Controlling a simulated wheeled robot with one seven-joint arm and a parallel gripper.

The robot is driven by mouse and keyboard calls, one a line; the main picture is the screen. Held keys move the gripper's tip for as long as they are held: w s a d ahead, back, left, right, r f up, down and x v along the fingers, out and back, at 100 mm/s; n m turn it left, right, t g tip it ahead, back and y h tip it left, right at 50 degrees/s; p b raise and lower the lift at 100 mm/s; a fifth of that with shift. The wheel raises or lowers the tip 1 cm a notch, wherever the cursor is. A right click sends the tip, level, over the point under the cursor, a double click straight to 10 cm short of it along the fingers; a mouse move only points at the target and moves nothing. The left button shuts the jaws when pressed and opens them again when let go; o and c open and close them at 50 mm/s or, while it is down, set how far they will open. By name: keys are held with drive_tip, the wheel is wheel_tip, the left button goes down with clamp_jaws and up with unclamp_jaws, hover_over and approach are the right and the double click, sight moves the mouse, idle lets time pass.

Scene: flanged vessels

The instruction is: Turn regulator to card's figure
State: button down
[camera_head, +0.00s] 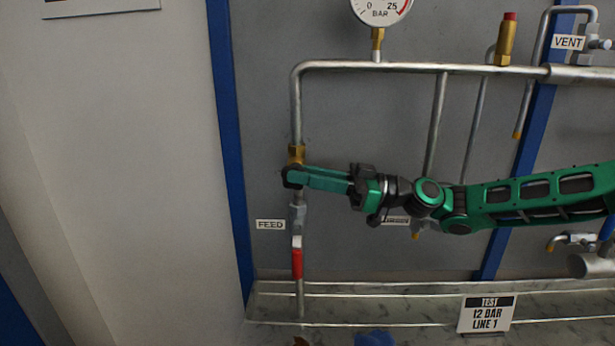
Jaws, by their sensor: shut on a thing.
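The card (487,314) reads "TEST 12 BAR LINE 1" and stands on the ledge at lower right. My gripper (292,178) reaches in from the right with its teal fingers level, shut on the regulator on the feed pipe. The fingers hide most of the regulator; a brass fitting (296,153) shows just above them. The round gauge (380,10) is cut by the top edge; "0", "25" and "BAR" show on its face, with a red band near 25. I cannot read its needle.
A red-handled valve (297,262) is below, beside the "FEED" label (270,225). A steel pipe (420,67) runs across above my arm, with thinner pipes dropping behind it. A red-tipped brass fitting (506,42) and the "VENT" label (567,42) are at upper right.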

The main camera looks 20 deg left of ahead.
drive_tip(key=shift+w+d+f, duration=0.1)
drive_tip(key=shift+w+f, duration=0.05)
drive_tip(key=shift+w, duration=0.2)
drive_tip(key=c, duration=1.9)
unclamp_jaws()
drive_tip(key=v, duration=0.7)
drive_tip(key=shift+d, duration=0.25)
drive_tip(key=shift+f, duration=0.15)
